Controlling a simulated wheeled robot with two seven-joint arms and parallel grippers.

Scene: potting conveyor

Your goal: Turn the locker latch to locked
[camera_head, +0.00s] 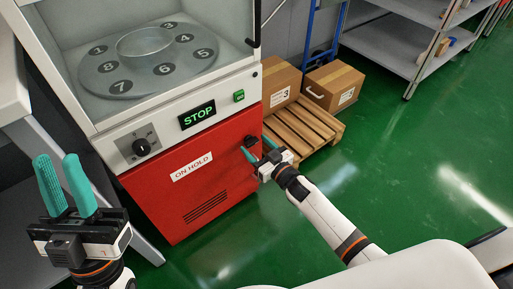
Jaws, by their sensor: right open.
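The red locker (160,205) is the lower front of the white machine and bears an "ON HOLD" label (192,167). A small black latch (250,141) sits near the upper right of its door; its turn position is too small to tell. My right gripper (257,146) is open at the latch, its teal fingers pointing at the door. I cannot tell whether they touch the latch or stand just in front of it. My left gripper (57,161) is open and empty at the lower left, fingers pointing up, away from the locker.
Above the locker are a black rotary switch (142,147), a lit "STOP" display (198,115) and a green button (239,96). A numbered turntable (110,67) sits inside. Cardboard boxes (333,84) stand on a pallet (312,124) at right. Green floor (420,180) is clear.

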